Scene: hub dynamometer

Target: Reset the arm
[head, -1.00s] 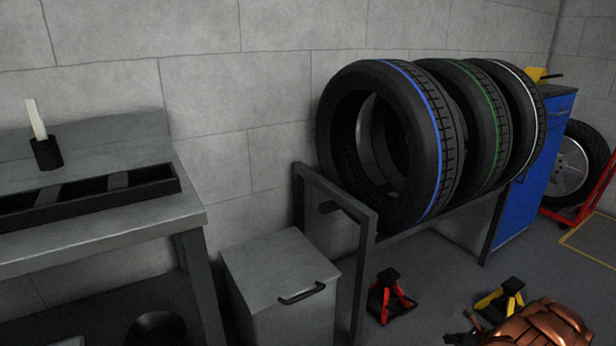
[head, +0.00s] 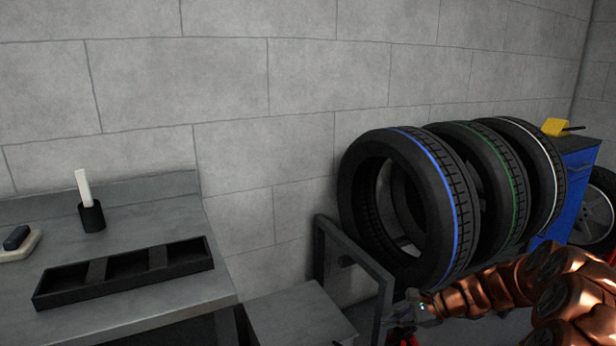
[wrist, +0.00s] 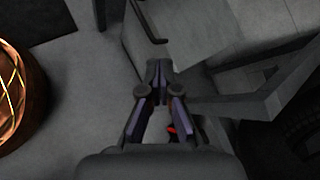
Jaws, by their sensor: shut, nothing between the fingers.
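My copper-coloured arm (head: 540,285) reaches in from the lower right of the head view. My gripper (head: 412,306) is at its end, in front of the tyre rack's grey frame (head: 345,250). In the wrist view my gripper (wrist: 158,75) points away from the camera with its fingertips together and nothing between them. The grey bin (wrist: 192,30) with a dark handle lies beyond the fingertips there. The bin's top (head: 295,318) shows at the bottom of the head view.
Tyres with blue (head: 415,205), green (head: 490,185) and white (head: 535,165) stripes stand on the rack. A workbench (head: 150,295) at left holds a black divided tray (head: 125,275) and a black cup (head: 91,216) with a white stick. A blue cabinet (head: 575,195) stands behind the tyres.

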